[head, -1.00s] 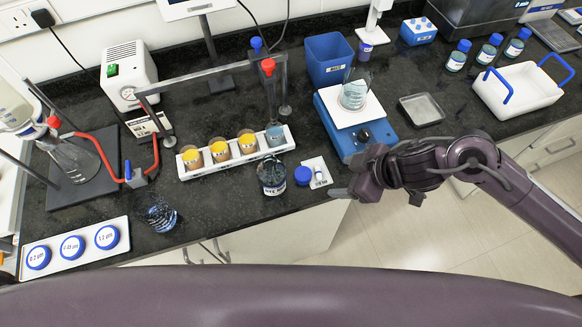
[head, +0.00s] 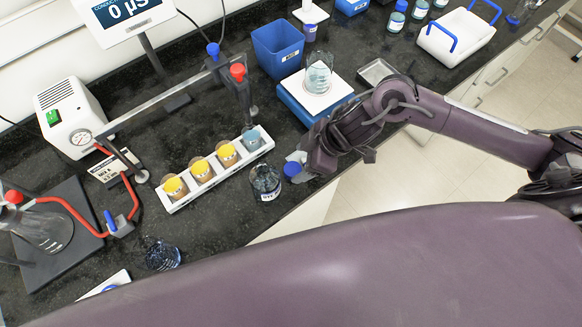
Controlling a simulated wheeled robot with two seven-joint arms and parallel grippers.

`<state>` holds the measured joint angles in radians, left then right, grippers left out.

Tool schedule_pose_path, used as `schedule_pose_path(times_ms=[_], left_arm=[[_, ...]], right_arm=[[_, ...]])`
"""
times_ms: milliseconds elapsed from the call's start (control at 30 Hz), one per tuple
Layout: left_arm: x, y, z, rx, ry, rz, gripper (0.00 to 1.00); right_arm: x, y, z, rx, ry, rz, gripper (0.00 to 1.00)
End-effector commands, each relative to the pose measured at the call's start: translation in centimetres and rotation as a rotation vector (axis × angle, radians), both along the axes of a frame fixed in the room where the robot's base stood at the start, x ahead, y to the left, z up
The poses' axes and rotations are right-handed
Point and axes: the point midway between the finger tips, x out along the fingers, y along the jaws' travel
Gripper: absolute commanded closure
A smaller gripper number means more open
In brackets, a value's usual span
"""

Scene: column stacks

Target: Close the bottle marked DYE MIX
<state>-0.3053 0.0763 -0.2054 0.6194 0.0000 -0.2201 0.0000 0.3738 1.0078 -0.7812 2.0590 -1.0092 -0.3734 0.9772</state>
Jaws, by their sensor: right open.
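The glass bottle (head: 265,180) holds dark liquid and stands open-necked on the black bench, in front of the white column rack. Its pale label is too small to read clearly. A blue screw cap (head: 292,169) lies on the bench just right of the bottle, apart from it. My right gripper (head: 305,164) is open, close to the right side of the cap, and partly covers the small white tray beside it. I cannot tell whether it touches the cap. My left gripper is not in view.
The white rack (head: 184,199) with yellow-topped cups stands behind the bottle. A blue hotplate (head: 291,108) bearing a beaker (head: 318,75) stands behind my right gripper. A small beaker with blue liquid (head: 162,256) stands at the front left. The bench edge is close in front.

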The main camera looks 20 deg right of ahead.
Motion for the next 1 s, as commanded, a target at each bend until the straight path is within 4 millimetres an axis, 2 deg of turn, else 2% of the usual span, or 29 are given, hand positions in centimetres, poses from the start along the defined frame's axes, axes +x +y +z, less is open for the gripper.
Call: schedule_pose_path(times_ms=[33, 167, 333, 500, 633, 1000], left_arm=[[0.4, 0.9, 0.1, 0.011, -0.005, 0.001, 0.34], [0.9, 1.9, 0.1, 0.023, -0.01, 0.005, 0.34], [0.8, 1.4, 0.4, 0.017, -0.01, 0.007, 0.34], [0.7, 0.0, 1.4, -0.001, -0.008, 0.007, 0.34], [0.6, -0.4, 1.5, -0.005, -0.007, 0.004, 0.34], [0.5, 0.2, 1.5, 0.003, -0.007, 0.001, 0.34]], right_arm=[[0.1, 0.0, -0.1, -0.002, -0.001, -0.001, 0.32], [0.1, 0.0, -0.1, -0.002, -0.002, 0.0, 0.32], [0.2, 0.1, -0.6, 0.0, 0.001, -0.003, 0.32], [0.7, 0.6, -3.1, -0.001, 0.003, -0.002, 0.32], [1.1, 1.4, -4.5, -0.001, -0.001, -0.002, 0.32], [1.2, 1.5, -5.0, -0.001, -0.003, -0.001, 0.32]])
